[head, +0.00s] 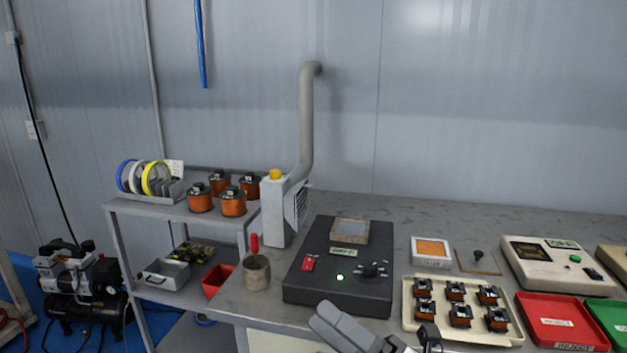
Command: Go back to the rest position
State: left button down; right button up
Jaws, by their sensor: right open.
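My left gripper is not in view.
The tray holds several black-and-orange transformers (456,291). Right of it are a red reject tray (562,322) and a tester (552,262). A cup (257,275) and fume extractor (275,222) stand left. A shelf (150,207) holds spools; a compressor (80,278) stands beyond.

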jog(key=s+d+f+m+t+h, duration=0.15)
jog(key=d+f+m+h, duration=0.25)
jog(key=f+m+h, duration=0.6)
jog(key=s+d+f+m+t+h, duration=0.1)
jog(key=d+f+m+t+h, duration=0.3)
jog(key=m, duration=1)
jog(key=s+d+f+m+g+h, duration=0.2)
jog(key=s+d+f+m+g, duration=0.1)
jog(key=s+f+m+g, duration=0.3)
jog(key=s+f+m+p, duration=0.1)
jog(key=s+f+m, duration=0.1)
jog(key=s+f, duration=0.1)
jog(key=shift+s+d+f+m+h, duration=0.2)
jog(key=shift+s+f+m+h, duration=0.1)
jog(key=shift+f, duration=0.4)
